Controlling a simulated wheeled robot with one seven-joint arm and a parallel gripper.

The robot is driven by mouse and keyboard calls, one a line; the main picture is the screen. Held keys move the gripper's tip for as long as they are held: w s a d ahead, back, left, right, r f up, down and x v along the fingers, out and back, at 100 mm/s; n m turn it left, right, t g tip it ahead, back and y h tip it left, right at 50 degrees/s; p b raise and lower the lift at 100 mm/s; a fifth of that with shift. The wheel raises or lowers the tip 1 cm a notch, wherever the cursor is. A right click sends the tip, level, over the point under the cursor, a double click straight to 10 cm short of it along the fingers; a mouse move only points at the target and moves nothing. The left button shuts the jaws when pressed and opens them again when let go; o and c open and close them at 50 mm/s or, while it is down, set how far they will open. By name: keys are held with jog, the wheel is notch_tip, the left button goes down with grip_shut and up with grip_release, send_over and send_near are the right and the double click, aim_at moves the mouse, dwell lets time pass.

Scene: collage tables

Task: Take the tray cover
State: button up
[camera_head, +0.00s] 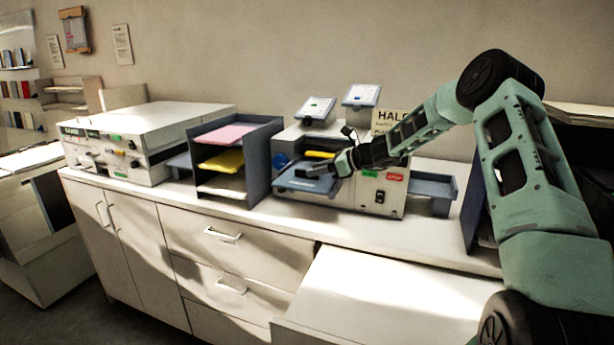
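A blue-grey flat tray piece (298,183), which looks like the tray cover, sits at the front of a white machine (368,198) on the counter. My gripper (334,166) reaches in from the right, and its dark fingertips are at the piece's right rear edge. The fingers overlap the piece in the picture, so I cannot tell whether they touch or hold it. The finger gap is too small to make out. A yellow item (320,154) shows just behind the fingertips.
A dark sorter (262,160) with pink, yellow and white sheets stands to the left. A larger white machine (150,130) is further left. A blue-grey side tray (434,186) sticks out right of the machine. A lower white surface (390,295) in front is clear.

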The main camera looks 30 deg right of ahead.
jog(key=p+x, duration=0.1)
jog(key=x, duration=0.2)
jog(key=shift+w+r+p, duration=0.1)
jog(key=shift+w+p, duration=0.1)
jog(key=shift+p, duration=0.1)
jog(key=shift+w+a+f, duration=0.1)
jog(key=shift+a+f, duration=0.05)
jog(key=shift+f, duration=0.05)
grip_shut()
